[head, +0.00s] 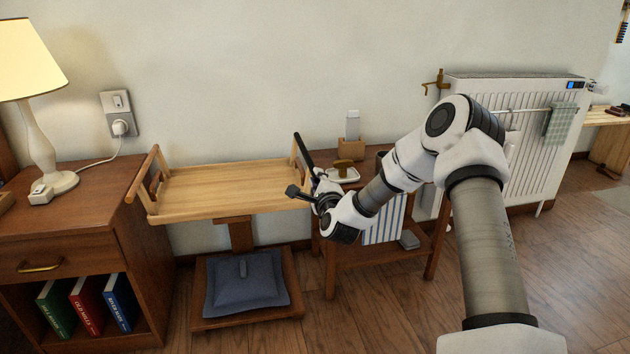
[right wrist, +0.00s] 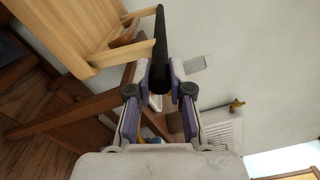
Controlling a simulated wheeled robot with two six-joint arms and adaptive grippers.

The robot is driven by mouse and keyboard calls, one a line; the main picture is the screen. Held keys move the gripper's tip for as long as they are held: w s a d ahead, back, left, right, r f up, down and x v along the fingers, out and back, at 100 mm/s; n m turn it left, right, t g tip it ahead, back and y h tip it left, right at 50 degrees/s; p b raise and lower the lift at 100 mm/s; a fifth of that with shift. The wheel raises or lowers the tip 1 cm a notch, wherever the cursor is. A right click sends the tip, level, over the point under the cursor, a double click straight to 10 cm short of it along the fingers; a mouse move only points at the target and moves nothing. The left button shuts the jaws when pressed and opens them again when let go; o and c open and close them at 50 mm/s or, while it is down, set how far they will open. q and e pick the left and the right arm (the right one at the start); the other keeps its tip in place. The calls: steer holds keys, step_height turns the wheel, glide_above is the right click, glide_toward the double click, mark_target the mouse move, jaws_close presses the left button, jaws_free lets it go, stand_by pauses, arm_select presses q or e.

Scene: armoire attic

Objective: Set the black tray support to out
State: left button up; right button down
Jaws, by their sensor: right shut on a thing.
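The black tray support (head: 303,150) is a slim dark bar at the right end of the wooden tray (head: 230,188). In the right wrist view the support (right wrist: 160,38) runs away from me beside the tray's end (right wrist: 80,32). My right gripper (head: 317,182) is at the near end of the support. In the right wrist view my right gripper's fingers (right wrist: 160,76) are closed around that near end, one on each side. The fingers hide part of it. My left gripper is not in view.
A wooden side table (head: 385,252) stands right of the tray, with a white dish (head: 342,175) on top. A cabinet (head: 75,220) with a lamp (head: 42,110) stands at left. A blue cushion (head: 245,283) lies below the tray. A radiator (head: 520,135) is at right.

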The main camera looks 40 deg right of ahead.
steer(key=c, duration=1.1)
jaws_free()
steer(key=shift+o, duration=0.2)
steer(key=shift+s, duration=0.1)
steer(key=v, duration=1.2)
steer(key=shift+d, duration=0.1)
